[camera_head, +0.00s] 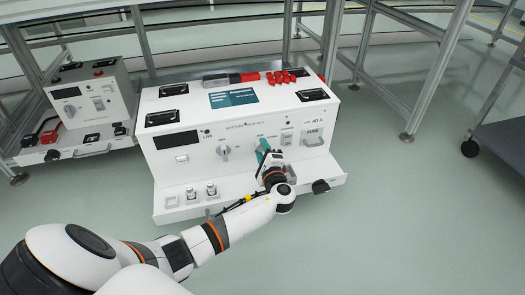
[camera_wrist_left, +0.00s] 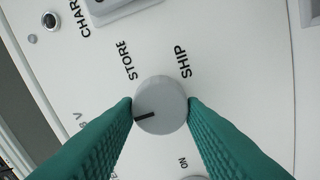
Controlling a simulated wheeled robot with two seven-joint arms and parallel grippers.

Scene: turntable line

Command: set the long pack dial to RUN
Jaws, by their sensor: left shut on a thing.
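In the left wrist view a round grey dial (camera_wrist_left: 162,108) has a dark pointer line directed left and slightly down. STORE and SHIP are printed above it. A finger covers the panel at the pointer's end, so no word shows there. My left gripper (camera_head: 263,152) is shut on this dial. Its green fingers (camera_wrist_left: 160,110) touch the dial's two sides. In the head view the gripper hides the dial. My right gripper is in neither view.
Another grey knob (camera_head: 222,150) sits on the pack's front, left of my gripper. Red caps (camera_head: 281,77) and a red-black tool (camera_head: 230,78) lie on top. A smaller white unit (camera_head: 93,100) stands at the left. Floor at the right is clear before a cart (camera_head: 495,135).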

